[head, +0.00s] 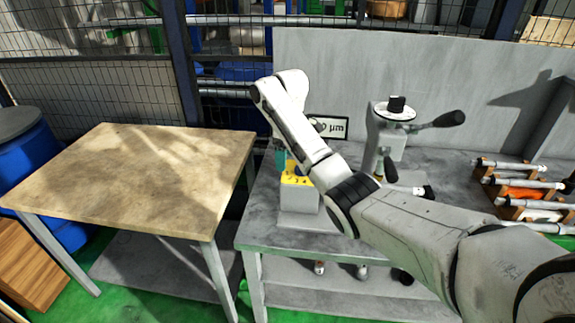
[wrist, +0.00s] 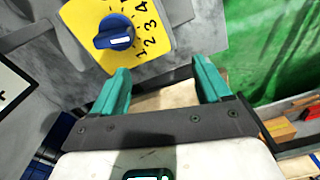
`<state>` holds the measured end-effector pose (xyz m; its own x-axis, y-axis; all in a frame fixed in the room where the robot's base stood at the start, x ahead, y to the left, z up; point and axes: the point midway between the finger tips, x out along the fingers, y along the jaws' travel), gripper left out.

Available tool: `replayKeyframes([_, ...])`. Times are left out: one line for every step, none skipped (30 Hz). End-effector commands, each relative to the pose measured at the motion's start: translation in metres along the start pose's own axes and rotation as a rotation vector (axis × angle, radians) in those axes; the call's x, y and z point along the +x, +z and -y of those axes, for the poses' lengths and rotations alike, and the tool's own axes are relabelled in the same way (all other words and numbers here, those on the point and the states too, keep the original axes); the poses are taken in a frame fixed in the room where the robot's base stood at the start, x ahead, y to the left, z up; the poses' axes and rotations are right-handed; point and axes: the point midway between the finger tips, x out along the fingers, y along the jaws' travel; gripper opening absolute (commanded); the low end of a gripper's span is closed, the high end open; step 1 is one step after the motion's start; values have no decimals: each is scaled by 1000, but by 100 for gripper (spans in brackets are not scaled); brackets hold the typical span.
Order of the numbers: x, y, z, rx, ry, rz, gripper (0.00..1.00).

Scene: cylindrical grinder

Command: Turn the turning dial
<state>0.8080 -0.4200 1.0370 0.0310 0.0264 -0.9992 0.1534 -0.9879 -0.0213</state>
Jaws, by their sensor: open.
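The turning dial (wrist: 115,34) is a blue knob with a white mark on a yellow plate (wrist: 158,37) with black numbers, at the upper left in the wrist view. In the head view the yellow plate (head: 297,180) shows on a grey box, partly behind my arm, and the knob cannot be made out there. My gripper (wrist: 162,84) is open, with its two teal fingers apart and nothing between them. The fingertips lie below and to the right of the dial in the wrist view. In the head view my gripper (head: 281,160) is mostly hidden by my arm.
A grey bench (head: 275,237) carries the box and a grey machine part with black handles (head: 396,112). A small display reading µm (head: 328,127) stands behind my arm. Racks of metal shafts (head: 525,185) are at right. A bare wooden-topped table (head: 130,180) stands left.

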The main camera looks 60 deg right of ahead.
Motion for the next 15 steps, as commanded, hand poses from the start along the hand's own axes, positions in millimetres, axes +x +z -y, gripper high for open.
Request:
replayKeyframes([-16,10,-19,10,11,10,77])
replayKeyframes([-23,15,-27,13,14,15,77])
replayKeyframes([-31,20,-35,16,16,20,77])
replayKeyframes([-36,24,-40,18,17,25,77])
replayKeyframes([-40,27,-45,19,19,29,77])
replayKeyframes([-44,30,-49,20,20,33,77])
replayKeyframes([-46,31,-51,21,20,35,77])
replayKeyframes([-47,33,-52,22,21,36,77])
replayKeyframes([-47,34,-54,23,21,37,77])
replayKeyframes([-46,34,-54,23,20,37,77])
replayKeyframes([-44,34,-54,23,20,37,77])
replayKeyframes([-40,34,-54,23,19,38,77])
replayKeyframes([-36,35,-54,23,18,39,77])
replayKeyframes([-31,35,-54,23,18,39,77])
replayKeyframes([-25,35,-54,23,18,39,77])
